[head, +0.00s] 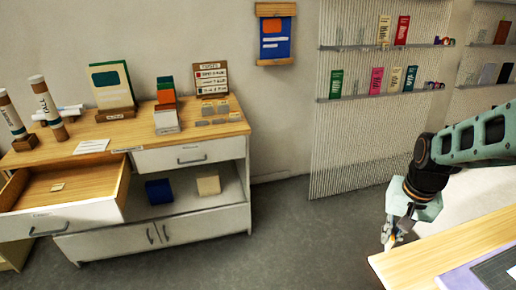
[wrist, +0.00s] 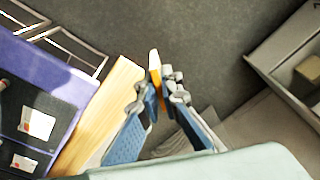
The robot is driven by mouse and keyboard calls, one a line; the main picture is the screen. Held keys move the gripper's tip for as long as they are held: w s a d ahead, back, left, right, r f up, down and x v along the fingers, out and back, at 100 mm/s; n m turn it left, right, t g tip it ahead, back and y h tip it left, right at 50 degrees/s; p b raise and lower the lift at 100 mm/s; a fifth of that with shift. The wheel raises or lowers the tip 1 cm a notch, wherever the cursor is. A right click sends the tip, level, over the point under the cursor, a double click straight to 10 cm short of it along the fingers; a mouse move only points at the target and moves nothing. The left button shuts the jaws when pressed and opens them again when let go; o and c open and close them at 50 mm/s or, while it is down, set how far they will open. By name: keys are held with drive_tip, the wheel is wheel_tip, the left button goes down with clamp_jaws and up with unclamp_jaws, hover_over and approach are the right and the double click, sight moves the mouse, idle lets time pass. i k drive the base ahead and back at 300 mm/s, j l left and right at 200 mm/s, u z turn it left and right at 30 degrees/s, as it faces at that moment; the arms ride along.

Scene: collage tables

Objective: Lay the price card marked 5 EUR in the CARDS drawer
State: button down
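My gripper (head: 391,238) hangs beside the left edge of the wooden table at the right of the head view. In the wrist view my gripper (wrist: 160,85) is closed on a thin white-and-orange card (wrist: 154,66), seen nearly edge-on. Its print cannot be read, so I cannot tell whether it says 5 EUR. The cabinet's upper left drawer (head: 92,180) stands open at the far left of the head view, well away from my gripper. A small pale card (head: 57,187) lies in it. The drawer's label is not legible.
The wooden table (head: 420,262) carries a purple-edged dark mat (head: 462,276); white cards (wrist: 38,122) lie on it in the wrist view. The cabinet top (head: 125,128) holds tubes, books and small tags. Clear grey floor (head: 300,235) lies between cabinet and table.

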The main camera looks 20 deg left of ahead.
sight(80, 192)
drive_tip(key=j+u, duration=0.25)
drive_tip(key=i+j+u, duration=0.2)
drive_tip(key=j, duration=0.15)
drive_tip(key=i+j+u, duration=0.15)
drive_tip(key=j, duration=0.2)
drive_tip(key=j+u, duration=0.15)
drive_tip(key=j, duration=0.2)
drive_tip(key=i+j+u, duration=0.15)
drive_tip(key=j, duration=0.2)
drive_tip(key=i+j+u, duration=0.15)
drive_tip(key=j, duration=0.15)
drive_tip(key=i+j, duration=0.25)
drive_tip(key=j, duration=0.2)
drive_tip(key=i+j, duration=0.25)
drive_tip(key=j, duration=0.25)
drive_tip(key=i+j+u, duration=0.1)
drive_tip(key=i+j, duration=0.15)
drive_tip(key=j, duration=0.2)
drive_tip(key=i+j, duration=0.25)
drive_tip(key=j, duration=0.2)
drive_tip(key=i+j+u, duration=0.1)
drive_tip(key=i+j, duration=0.15)
drive_tip(key=j, duration=0.2)
